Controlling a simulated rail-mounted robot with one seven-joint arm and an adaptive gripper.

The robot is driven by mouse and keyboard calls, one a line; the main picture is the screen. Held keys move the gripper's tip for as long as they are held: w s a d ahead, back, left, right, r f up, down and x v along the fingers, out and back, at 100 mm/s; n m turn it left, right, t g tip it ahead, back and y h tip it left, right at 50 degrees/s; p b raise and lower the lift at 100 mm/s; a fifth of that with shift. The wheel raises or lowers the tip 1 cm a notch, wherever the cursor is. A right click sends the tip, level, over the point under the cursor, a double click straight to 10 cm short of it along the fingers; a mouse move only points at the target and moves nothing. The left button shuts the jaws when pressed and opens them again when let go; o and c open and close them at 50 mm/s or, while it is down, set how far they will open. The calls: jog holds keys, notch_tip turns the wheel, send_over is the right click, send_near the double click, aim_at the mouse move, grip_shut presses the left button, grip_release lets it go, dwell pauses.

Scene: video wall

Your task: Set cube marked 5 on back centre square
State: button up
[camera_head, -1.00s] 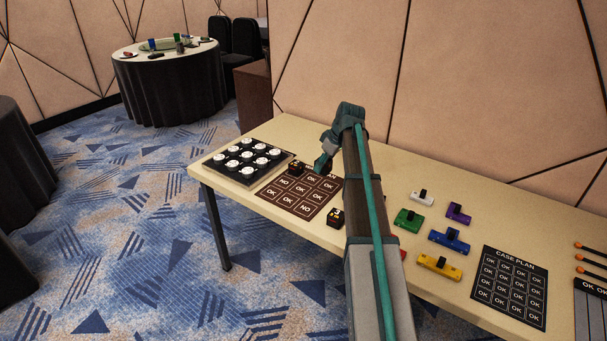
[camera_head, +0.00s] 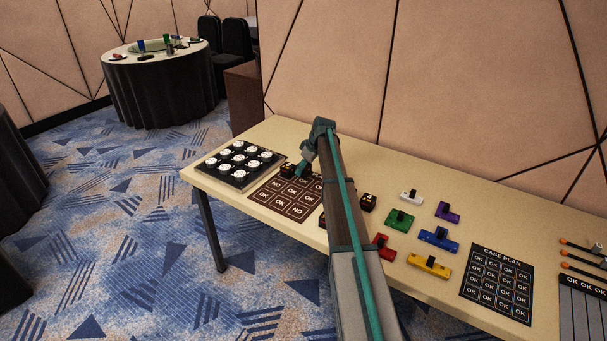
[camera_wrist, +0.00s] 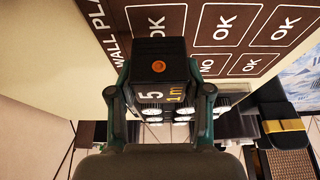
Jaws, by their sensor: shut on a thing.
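The dark cube marked 5 (camera_wrist: 160,72) has an orange dot on one face and shows "5" and "1m" in the wrist view. My gripper (camera_wrist: 163,86) is shut on it, one finger on each side. In the head view the cube (camera_head: 287,171) is at the back left corner of the brown wall plan mat (camera_head: 272,204), with my gripper (camera_head: 302,170) at its right. I cannot tell whether it touches the mat. The back centre square (camera_wrist: 155,22) reads OK and looks empty. The square under the cube is hidden.
A tray of white discs (camera_head: 236,183) stands left of the mat. Another dark cube (camera_head: 368,202) stands right of my arm; one more (camera_head: 322,222) is partly behind it. Coloured blocks and a case plan mat (camera_head: 496,285) lie further right. The wall is behind the table.

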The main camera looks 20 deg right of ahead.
aim_at(304, 174)
jog(key=shift+w+f+p, duration=0.15)
jog(key=shift+f+p, duration=0.3)
jog(key=shift+f, duration=1.25)
jog(key=shift+f, duration=0.2)
jog(key=o, duration=1.2)
jog(key=shift+r, duration=0.1)
jog(key=b+v, duration=0.1)
jog(key=v, duration=1.1)
jog(key=shift+w+r+b, duration=0.1)
jog(key=shift+r+b, duration=0.05)
jog(key=shift+b, duration=0.15)
